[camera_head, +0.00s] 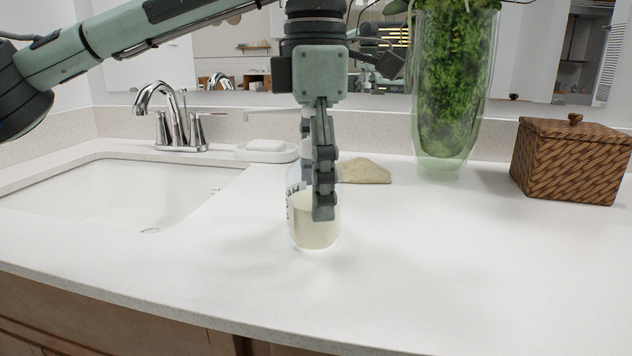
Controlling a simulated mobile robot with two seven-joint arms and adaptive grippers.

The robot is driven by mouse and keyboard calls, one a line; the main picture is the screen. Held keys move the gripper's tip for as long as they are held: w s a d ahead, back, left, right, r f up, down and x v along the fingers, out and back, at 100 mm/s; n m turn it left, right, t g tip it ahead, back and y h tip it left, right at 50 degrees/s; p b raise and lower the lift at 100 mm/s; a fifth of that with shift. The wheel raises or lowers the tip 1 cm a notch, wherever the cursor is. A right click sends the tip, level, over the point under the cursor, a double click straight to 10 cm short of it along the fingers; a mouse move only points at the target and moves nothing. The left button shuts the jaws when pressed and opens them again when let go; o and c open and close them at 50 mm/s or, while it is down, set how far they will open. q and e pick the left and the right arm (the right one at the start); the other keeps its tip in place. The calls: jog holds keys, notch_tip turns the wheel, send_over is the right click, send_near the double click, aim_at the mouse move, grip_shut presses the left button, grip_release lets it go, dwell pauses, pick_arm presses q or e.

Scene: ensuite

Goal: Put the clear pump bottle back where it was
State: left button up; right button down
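The clear pump bottle (301,218), with pale liquid and dark lettering, is upright over the counter (430,265), right of the sink. I cannot tell for sure whether its base touches the counter. My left gripper (323,205) points straight down at the bottle, with one finger in front of it, hiding part of its body and pump. The other finger is hidden, so I cannot see whether they grip it. My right gripper is not in view.
A white sink (130,195) with a chrome faucet (172,120) is at left. A soap dish (266,152), a beige folded cloth (366,171), a green glass vase (452,110) and a woven box (570,160) stand behind. The front right counter is clear.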

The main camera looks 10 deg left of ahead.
pick_arm(q)
jog(key=shift+r, duration=0.2)
notch_tip(320, 180, up, 7)
jog(key=shift+p, duration=0.6)
notch_tip(320, 180, up, 4)
jog(key=shift+r+p, duration=0.1)
jog(key=shift+p, duration=0.55)
jog(key=shift+r, duration=0.35)
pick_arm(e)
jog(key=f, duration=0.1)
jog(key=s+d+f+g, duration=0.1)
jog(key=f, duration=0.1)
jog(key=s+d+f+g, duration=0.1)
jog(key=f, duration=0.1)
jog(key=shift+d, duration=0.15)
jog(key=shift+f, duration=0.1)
